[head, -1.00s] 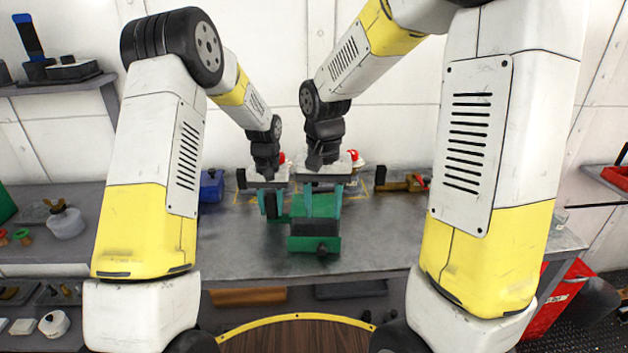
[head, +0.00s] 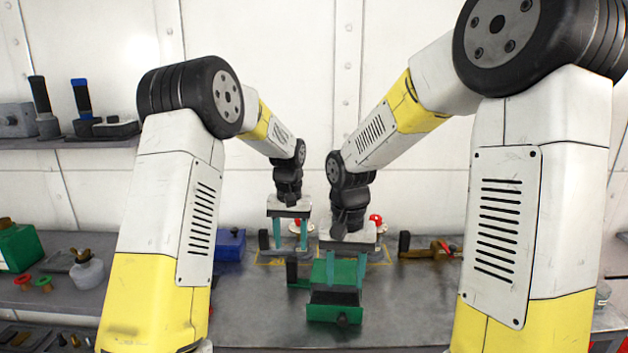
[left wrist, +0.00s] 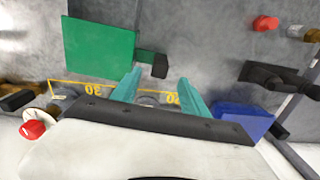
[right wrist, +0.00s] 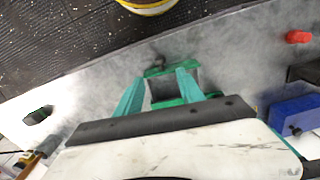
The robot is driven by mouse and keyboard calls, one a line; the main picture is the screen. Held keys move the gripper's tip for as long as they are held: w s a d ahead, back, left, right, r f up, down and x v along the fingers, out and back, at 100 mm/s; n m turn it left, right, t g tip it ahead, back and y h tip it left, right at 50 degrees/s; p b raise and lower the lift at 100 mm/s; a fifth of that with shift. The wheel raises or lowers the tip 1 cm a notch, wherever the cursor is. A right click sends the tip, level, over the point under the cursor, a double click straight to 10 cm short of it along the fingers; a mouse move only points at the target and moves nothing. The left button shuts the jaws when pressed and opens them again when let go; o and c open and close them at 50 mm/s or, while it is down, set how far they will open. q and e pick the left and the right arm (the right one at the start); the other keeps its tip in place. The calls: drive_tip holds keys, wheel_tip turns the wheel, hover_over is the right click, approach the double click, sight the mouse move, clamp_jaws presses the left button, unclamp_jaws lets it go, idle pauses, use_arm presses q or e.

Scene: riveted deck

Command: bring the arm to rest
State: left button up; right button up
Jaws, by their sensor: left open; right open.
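My left gripper (head: 292,247) is open with nothing between its teal fingers, above the back of the workbench. In the left wrist view, its fingers (left wrist: 158,82) point towards the bench beside a green box (left wrist: 98,47) and its black handle. My right gripper (head: 346,284) is open, with its fingers in front of the green box (head: 345,270) in the head view. In the right wrist view, an open green drawer (right wrist: 165,90) shows between its fingers (right wrist: 160,80). I cannot tell whether they touch it.
A blue box (head: 230,245) stands to the left on the grey workbench (head: 400,310). A brass tool (head: 430,251) lies to the right. A red knob (head: 376,219) is behind the right gripper. A shelf (head: 60,143) hangs on the left wall. The bench's front right is clear.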

use_arm(q)
drive_tip(key=shift+r, duration=0.9)
drive_tip(key=s+a+r+t+h, duration=0.1)
drive_tip(key=s+a+r+t, duration=0.3)
drive_tip(key=s+r, duration=0.9)
drive_tip(key=s+a+t, duration=0.1)
drive_tip(key=s+a, duration=0.1)
drive_tip(key=s, duration=0.6)
drive_tip(key=s+a+t+h, duration=0.1)
drive_tip(key=s+a, duration=0.1)
drive_tip(key=s, duration=0.6)
drive_tip(key=shift+s+r+n, duration=0.3)
drive_tip(key=shift+r, duration=0.1)
use_arm(e)
drive_tip(key=s+d+r+n+t+y, duration=0.1)
drive_tip(key=s+d+r+t, duration=0.2)
drive_tip(key=s+r, duration=0.3)
drive_tip(key=s+d+r+t+y, duration=0.1)
drive_tip(key=s+d+r+t, duration=0.2)
drive_tip(key=s+r, duration=0.3)
wheel_tip(320, 180, up, 2)
drive_tip(key=shift+s+d+n, duration=0.35)
drive_tip(key=shift+d+n, duration=0.05)
drive_tip(key=shift+d, duration=0.35)
